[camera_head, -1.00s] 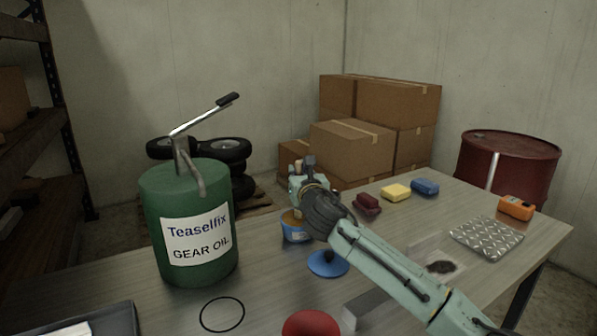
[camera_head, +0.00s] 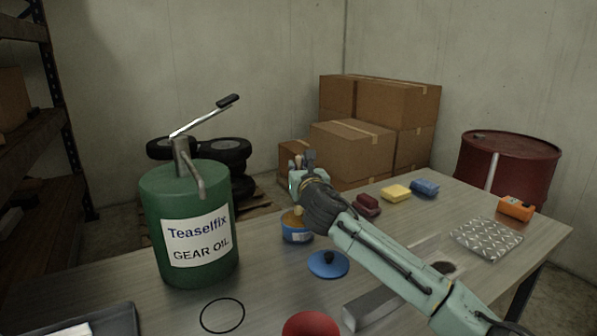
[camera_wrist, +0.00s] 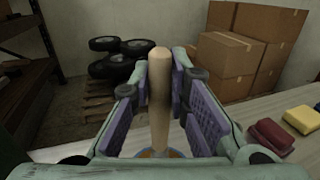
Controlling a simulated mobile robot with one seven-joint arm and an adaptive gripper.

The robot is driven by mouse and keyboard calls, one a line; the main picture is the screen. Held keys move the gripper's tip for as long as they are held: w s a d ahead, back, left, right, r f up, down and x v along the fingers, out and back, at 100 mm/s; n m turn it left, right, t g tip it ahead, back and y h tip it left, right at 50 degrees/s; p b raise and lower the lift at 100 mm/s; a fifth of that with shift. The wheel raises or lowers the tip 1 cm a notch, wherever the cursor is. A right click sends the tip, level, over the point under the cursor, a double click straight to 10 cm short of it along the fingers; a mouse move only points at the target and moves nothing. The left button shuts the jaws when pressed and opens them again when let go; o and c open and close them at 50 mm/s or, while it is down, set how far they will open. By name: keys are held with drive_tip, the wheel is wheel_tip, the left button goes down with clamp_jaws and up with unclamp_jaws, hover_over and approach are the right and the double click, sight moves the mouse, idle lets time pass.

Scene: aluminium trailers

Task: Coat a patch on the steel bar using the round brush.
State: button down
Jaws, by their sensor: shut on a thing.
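My gripper (camera_wrist: 160,95) is shut on the wooden handle of the round brush (camera_wrist: 158,88). The handle stands upright between the purple finger pads. In the head view, my gripper (camera_head: 303,182) is above a blue tin (camera_head: 296,236) with amber contents. The brush's lower end is at the tin's mouth; its bristles are hidden, and I cannot tell how deep they are. The tin's rim shows below the handle in the wrist view. The grey steel bar (camera_head: 362,313) lies on the table at the front, partly hidden by my arm.
A blue lid (camera_head: 328,265) lies in front of the tin. A green gear oil can (camera_head: 192,230) stands to the left. Dark red (camera_head: 367,205), yellow (camera_head: 396,193) and blue (camera_head: 425,188) blocks lie behind my arm. A red round object (camera_head: 310,326) is at the front edge.

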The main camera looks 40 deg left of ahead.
sight(299, 156)
drive_tip(key=shift+r, duration=2.55)
drive_tip(key=shift+f, duration=0.1)
wheel_tip(299, 156, down, 7)
drive_tip(key=shift+r+b, duration=0.1)
drive_tip(key=shift+b, duration=0.3)
drive_tip(key=shift+r, duration=0.1)
